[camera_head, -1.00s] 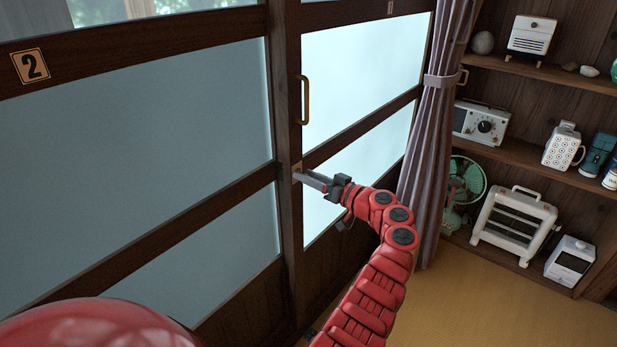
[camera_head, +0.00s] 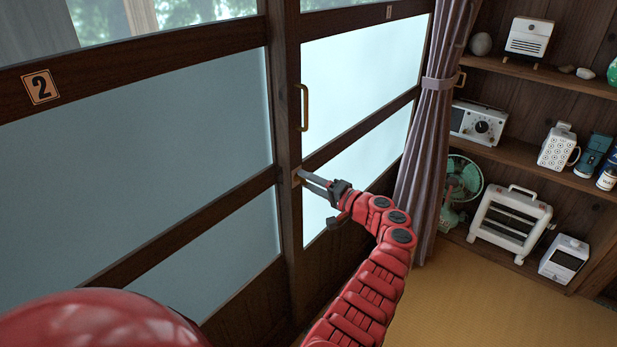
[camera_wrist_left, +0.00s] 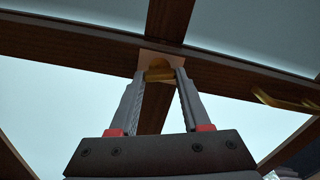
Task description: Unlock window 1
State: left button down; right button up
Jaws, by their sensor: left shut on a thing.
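Window 1 is the right sliding window (camera_head: 365,75), with a small label (camera_head: 389,12) on its top rail. A brass pull handle (camera_head: 304,106) is on its dark wooden stile. Below the handle is a small lock plate (camera_head: 297,177), mostly hidden by my fingertips. My left gripper (camera_head: 303,176) reaches it from the right. In the left wrist view, the left gripper (camera_wrist_left: 160,76) has one finger on each side of the brass lock tab (camera_wrist_left: 160,73) and is shut on it. The tab stands out from a pale plate (camera_wrist_left: 159,59). My right gripper is not seen.
Window 2, with its label (camera_head: 41,87), is on the left. A gathered curtain (camera_head: 433,130) hangs right of window 1. Shelves (camera_head: 545,165) with appliances stand at the right, beside a green fan (camera_head: 460,183). The tatami floor (camera_head: 470,300) is clear in front.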

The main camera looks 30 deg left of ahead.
pick_arm(q)
jog(key=shift+f+m+p, duration=0.1)
jog(key=shift+m+p, duration=0.6)
jog(key=shift+m, duration=1)
jog(key=shift+c, duration=1.8)
grip_release()
jog(key=shift+d, duration=0.1)
jog(key=s+d, duration=0.1)
jog(key=d, duration=1.6)
jog(key=shift+s, duration=0.2)
jog(key=shift+d, duration=0.1)
